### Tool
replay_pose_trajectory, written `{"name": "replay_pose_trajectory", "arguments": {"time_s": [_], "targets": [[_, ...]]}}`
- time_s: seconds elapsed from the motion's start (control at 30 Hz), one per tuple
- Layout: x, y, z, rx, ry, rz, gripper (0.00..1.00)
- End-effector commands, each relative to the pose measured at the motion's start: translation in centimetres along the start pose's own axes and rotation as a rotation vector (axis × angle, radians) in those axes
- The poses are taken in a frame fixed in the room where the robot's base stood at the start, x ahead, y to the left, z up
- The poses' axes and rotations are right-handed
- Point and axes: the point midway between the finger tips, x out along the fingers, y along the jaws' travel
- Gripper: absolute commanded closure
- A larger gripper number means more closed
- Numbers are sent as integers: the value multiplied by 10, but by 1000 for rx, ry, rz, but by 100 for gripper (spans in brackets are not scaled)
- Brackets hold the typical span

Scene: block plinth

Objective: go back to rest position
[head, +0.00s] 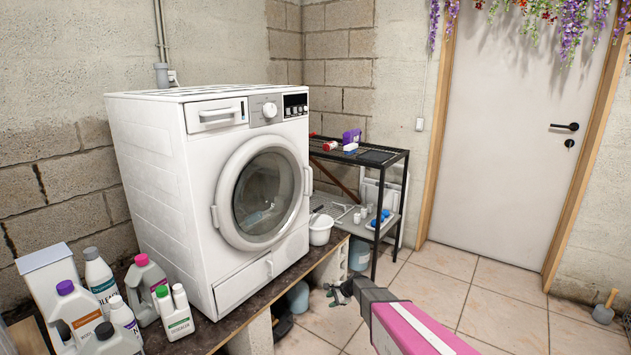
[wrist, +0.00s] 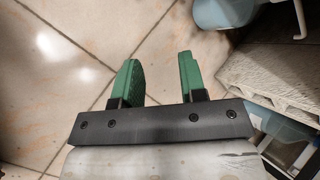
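My gripper (head: 341,291) is low in the middle of the head view, at the end of my pink arm, over the tiled floor in front of the plinth. In the wrist view my gripper (wrist: 160,80) shows two green fingers standing apart with bare tiles between them. It is open and holds nothing. The washing machine (head: 150,180), white with a closed round door, stands on the dark-topped plinth (head: 235,325) to the left of my gripper.
Several bottles (head: 150,285) stand at the plinth's left end. A white bucket (head: 320,230) sits at its right end. A black metal rack (head: 385,158) stands behind. Concrete blocks (wrist: 265,85) lie right of my gripper in the wrist view. Floor before the door (head: 510,150) is clear.

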Motion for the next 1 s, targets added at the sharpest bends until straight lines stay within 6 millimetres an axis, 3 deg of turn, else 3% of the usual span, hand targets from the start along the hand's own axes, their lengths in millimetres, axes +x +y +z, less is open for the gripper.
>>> {"name": "replay_pose_trajectory", "arguments": {"time_s": [0.03,0.1,0.3,0.5,0.6,0.7,1.0], "targets": [[-38,18,28,-102,21,40,62],[-75,35,49,-244,48,105,62],[-180,91,105,-626,114,311,62],[-273,147,147,-936,156,532,62],[-305,166,160,-1037,165,619,62],[-324,178,166,-1097,168,677,62],[-332,181,167,-1130,169,710,62]]}}
